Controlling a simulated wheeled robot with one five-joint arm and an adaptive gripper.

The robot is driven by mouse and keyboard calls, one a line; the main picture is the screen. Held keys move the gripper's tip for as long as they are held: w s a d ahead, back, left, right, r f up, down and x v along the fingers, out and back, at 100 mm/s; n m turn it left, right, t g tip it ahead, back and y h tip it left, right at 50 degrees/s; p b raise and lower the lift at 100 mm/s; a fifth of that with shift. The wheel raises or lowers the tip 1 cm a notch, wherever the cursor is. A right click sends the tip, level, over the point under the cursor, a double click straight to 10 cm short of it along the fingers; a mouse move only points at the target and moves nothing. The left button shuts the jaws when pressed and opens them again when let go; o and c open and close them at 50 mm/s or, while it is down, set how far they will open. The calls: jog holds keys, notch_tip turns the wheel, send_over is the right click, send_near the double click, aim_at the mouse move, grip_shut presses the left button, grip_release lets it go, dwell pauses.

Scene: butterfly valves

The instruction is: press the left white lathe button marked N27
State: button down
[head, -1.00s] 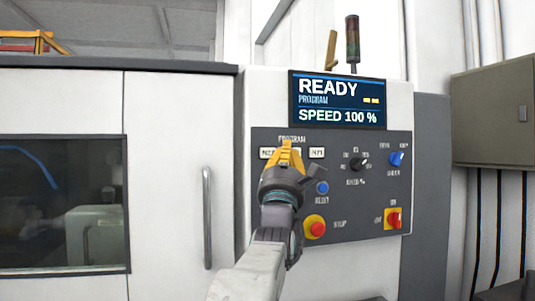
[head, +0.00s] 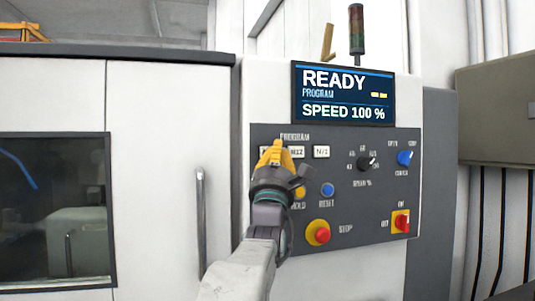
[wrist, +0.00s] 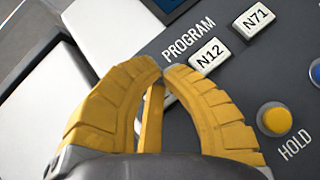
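My gripper (head: 275,146) is in front of the left end of the PROGRAM button row, its yellow fingertips together with nothing seen between them. In the wrist view the tips (wrist: 163,68) meet over the panel. The left white button (head: 263,153) is mostly hidden behind the fingers; only its edge shows and its label cannot be read. I cannot tell whether the tips touch the button. The white N12 button (head: 297,152) is just right of the fingers.
The right white button, N71 (wrist: 254,19), is beyond N12. A yellow HOLD button (wrist: 275,119), a blue RESET button (head: 327,190) and a red stop button (head: 317,233) are below. The screen (head: 343,94) reads READY. A door handle (head: 201,222) stands left of the panel.

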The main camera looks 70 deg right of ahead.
jog(key=shift+w+d+f+b, duration=0.1)
jog(key=shift+w+d+b, duration=0.15)
jog(key=shift+b, duration=0.5)
dwell(1.2)
jog(key=shift+d, duration=0.1)
jog(key=shift+w+d+b, duration=0.25)
jog(key=shift+d+b, duration=0.15)
jog(key=shift+b, duration=0.05)
dwell(1.0)
jog(key=shift+s+a+b, duration=0.15)
jog(key=shift+a+b, duration=0.05)
jog(key=shift+b, duration=0.2)
jog(key=shift+s+a+b, duration=0.15)
jog(key=shift+a+b, duration=0.15)
jog(key=shift+b, duration=0.15)
jog(key=shift+s+a+b, duration=0.15)
jog(key=shift+a+b, duration=0.1)
jog(key=shift+b, duration=0.05)
dwell(0.5)
